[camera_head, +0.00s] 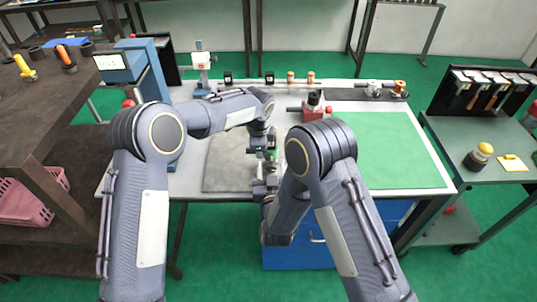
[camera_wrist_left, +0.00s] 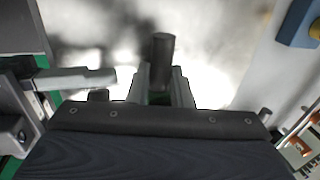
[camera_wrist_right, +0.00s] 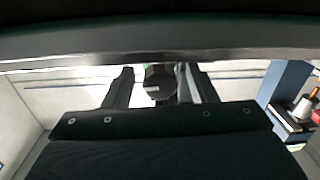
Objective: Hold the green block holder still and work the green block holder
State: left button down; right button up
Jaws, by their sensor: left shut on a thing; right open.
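The green block holder (camera_head: 273,154) stands at the middle of the table, mostly hidden by my arms; only small green parts show. My left gripper (camera_head: 262,148) is over it from the far side. In the left wrist view, its fingers (camera_wrist_left: 163,88) are shut on a dark upright cylinder (camera_wrist_left: 162,52); I cannot tell which part of the holder this is. My right gripper (camera_head: 268,182) is low on the near side of the holder. In the right wrist view, its open fingers (camera_wrist_right: 158,88) stand on both sides of a dark round end (camera_wrist_right: 159,80); contact cannot be told.
A grey plate (camera_head: 225,165) lies under the grippers and a green mat (camera_head: 395,150) covers the right of the table. A red vise-like part (camera_head: 313,108) and small fixtures stand behind. A blue column (camera_head: 153,85) rises at the left, close to my left arm.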

jog(key=m, duration=0.4)
jog(key=s, duration=1.1)
jog(key=w+d+r+m+g+y, duration=0.1)
jog(key=w+d+r+g, duration=0.15)
jog(key=r, duration=0.25)
jog(key=w+d+r+g+y, duration=0.1)
jog(key=w+d+r+g, duration=0.15)
jog(key=d+r, duration=0.2)
jog(key=s+d+r+n+g+y, duration=0.1)
jog(key=s+d+r+g, duration=0.1)
jog(key=s, duration=0.5)
jog(key=s+d+r+n+g+y, duration=0.1)
jog(key=s+d+r+g, duration=0.1)
jog(key=s+d+r, duration=0.2)
jog(key=shift+s+d+r+g, duration=0.4)
jog(key=shift+s+d, duration=0.95)
jog(key=shift+s, duration=0.7)
